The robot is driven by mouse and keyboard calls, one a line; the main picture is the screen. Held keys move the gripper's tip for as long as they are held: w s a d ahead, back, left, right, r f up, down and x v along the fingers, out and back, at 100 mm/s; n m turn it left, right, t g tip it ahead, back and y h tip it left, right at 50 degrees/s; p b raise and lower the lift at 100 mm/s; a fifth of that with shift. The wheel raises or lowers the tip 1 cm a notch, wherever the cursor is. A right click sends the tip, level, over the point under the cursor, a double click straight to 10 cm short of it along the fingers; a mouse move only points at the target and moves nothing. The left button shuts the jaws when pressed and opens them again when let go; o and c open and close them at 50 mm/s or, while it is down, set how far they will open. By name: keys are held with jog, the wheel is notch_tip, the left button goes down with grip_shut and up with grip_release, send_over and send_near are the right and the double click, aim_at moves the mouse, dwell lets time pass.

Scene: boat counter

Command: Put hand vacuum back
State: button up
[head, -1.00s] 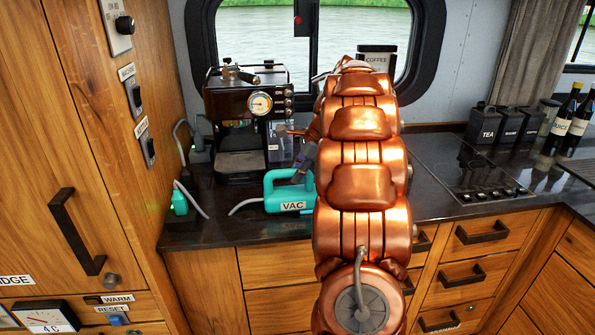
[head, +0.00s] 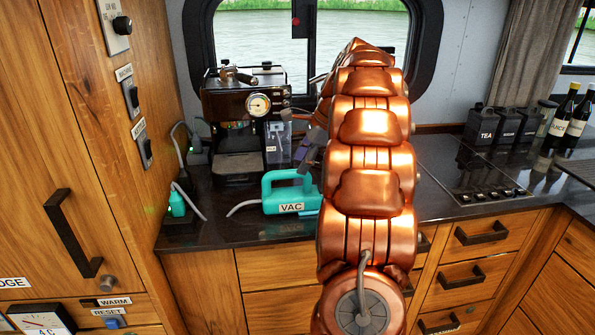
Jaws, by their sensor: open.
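The hand vacuum (head: 291,193) is teal with a "VAC" label and a loop handle. It lies on the dark counter in front of the coffee machine, with a grey hose or nozzle at its left end. My gripper (head: 309,150) is a dark shape above and behind the vacuum's right end, apart from the handle, open and empty. My copper arm hides part of the gripper and the vacuum's right end. A small teal piece (head: 177,204) with a grey cord stands on a dark base (head: 180,227) at the counter's left end.
A wooden cabinet wall (head: 125,190) bounds the left. A cooktop (head: 470,170), labelled canisters (head: 488,124) and bottles (head: 563,113) stand at the right. Bare counter (head: 235,228) lies left of the vacuum.

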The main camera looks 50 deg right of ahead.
jog(key=v, duration=0.7)
jog(key=shift+r+b, duration=0.25)
jog(key=shift+b, duration=0.05)
jog(key=shift+s, duration=0.1)
jog(key=s+a+f+n+g, duration=0.15)
jog(key=a+n, duration=0.25)
jog(key=a, duration=0.5)
jog(key=s+a+f+n+g, duration=0.1)
jog(key=a+f+n, duration=0.15)
jog(key=a, duration=0.65)
jog(key=s+a+f+n+g, duration=0.1)
jog(key=a+f+n, duration=0.1)
jog(key=a+n, duration=0.5)
jog(key=s+a+f+n+g+h, duration=0.1)
jog(key=s+a+f+n, duration=0.4)
jog(key=s, duration=0.6)
jog(key=s+a+f+n+g+h, duration=0.1)
jog(key=s+a+f+n, duration=0.5)
jog(key=s+a, duration=0.3)
jog(key=shift+s+a+f+g, duration=0.2)
jog(key=shift+s+f+g, duration=0.15)
jog(key=shift+s+f, duration=0.65)
jog(key=shift+s+r+n, duration=0.15)
jog(key=shift+r+n, duration=0.1)
